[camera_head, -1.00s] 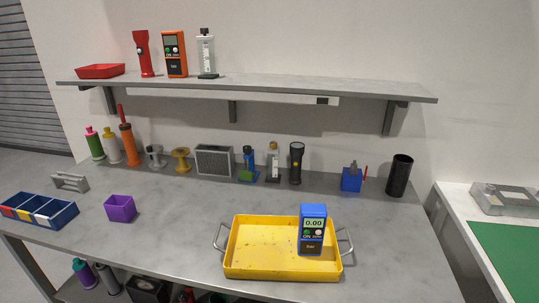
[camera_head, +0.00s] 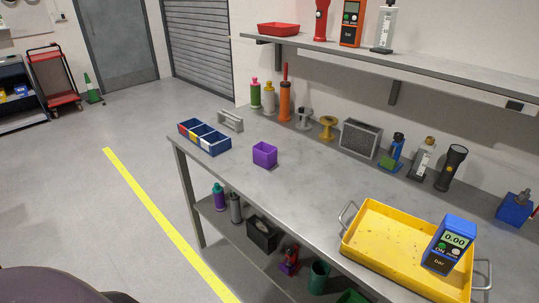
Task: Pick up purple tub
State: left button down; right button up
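The purple tub (camera_head: 264,155) is a small open-topped box standing upright on the grey workbench (camera_head: 290,195), toward its left end and near the front edge. Nothing touches it, and it looks empty from here. Neither of my grippers shows in the head view.
A blue divided bin (camera_head: 204,138) stands left of the tub, with a grey handle piece (camera_head: 231,121) behind it. A yellow tray (camera_head: 387,247) holding a blue meter (camera_head: 447,244) is at the right. Bottles and spools line the back. Floor left of the bench is clear.

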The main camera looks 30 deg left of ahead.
aim_at(264, 154)
jog(key=i+j, duration=0.1)
jog(key=j, duration=1.1)
jog(key=i+j, duration=0.15)
jog(key=j, duration=0.5)
jog(key=i+j, duration=0.1)
jog(key=j, duration=0.5)
jog(key=k+u, duration=0.05)
